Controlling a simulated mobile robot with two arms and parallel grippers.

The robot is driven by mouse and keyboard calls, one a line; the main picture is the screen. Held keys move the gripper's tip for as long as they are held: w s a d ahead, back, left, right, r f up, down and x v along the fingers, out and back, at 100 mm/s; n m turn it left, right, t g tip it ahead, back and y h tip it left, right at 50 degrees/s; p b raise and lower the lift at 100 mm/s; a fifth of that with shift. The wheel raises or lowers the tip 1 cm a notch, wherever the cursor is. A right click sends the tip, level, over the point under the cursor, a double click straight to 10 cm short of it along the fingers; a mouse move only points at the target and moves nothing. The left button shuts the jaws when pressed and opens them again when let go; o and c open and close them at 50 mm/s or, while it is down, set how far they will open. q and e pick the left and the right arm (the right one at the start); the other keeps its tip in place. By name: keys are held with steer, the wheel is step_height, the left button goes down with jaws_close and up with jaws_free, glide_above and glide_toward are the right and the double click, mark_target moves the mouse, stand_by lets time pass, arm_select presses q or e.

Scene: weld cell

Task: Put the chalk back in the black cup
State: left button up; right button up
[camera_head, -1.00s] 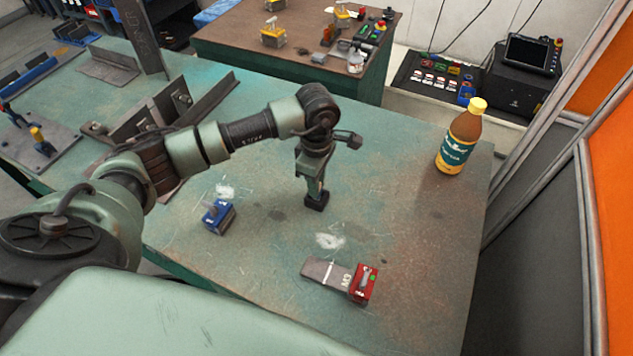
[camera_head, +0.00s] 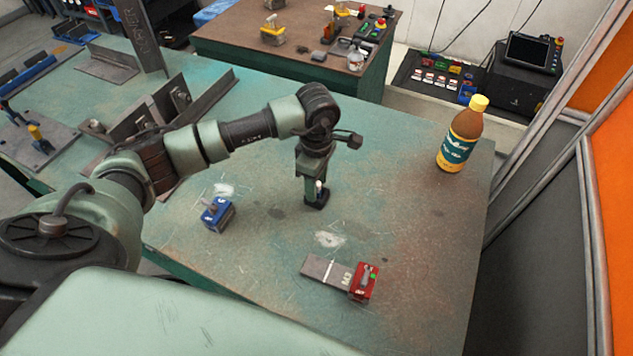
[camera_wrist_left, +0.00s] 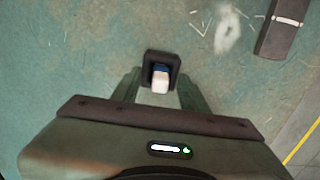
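The black cup (camera_head: 318,202) stands on the green worktable under my left gripper (camera_head: 315,184). The white chalk (camera_head: 319,187) shows between the fingers, upright at the cup's mouth. In the left wrist view the square black cup (camera_wrist_left: 176,58) lies between and just beyond the fingertips. The chalk (camera_wrist_left: 160,85), white with a blue part, stands in its opening. How deep the chalk sits is hidden. My right gripper is in neither view.
A blue switch block (camera_head: 217,214) stands to the left. A red block (camera_head: 364,283) with a grey plate (camera_head: 324,269) lies nearer the front. A yellow-capped bottle (camera_head: 459,142) stands at the right. Steel angle pieces (camera_head: 165,104) lie behind my left arm. The table between is mostly clear.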

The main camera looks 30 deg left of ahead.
arm_select(q)
steer(key=shift+r, duration=0.1)
step_height(320, 180, up, 8)
steer(key=shift+f+b, duration=0.2)
steer(key=shift+b, duration=0.55)
steer(key=shift+s+f, duration=0.1)
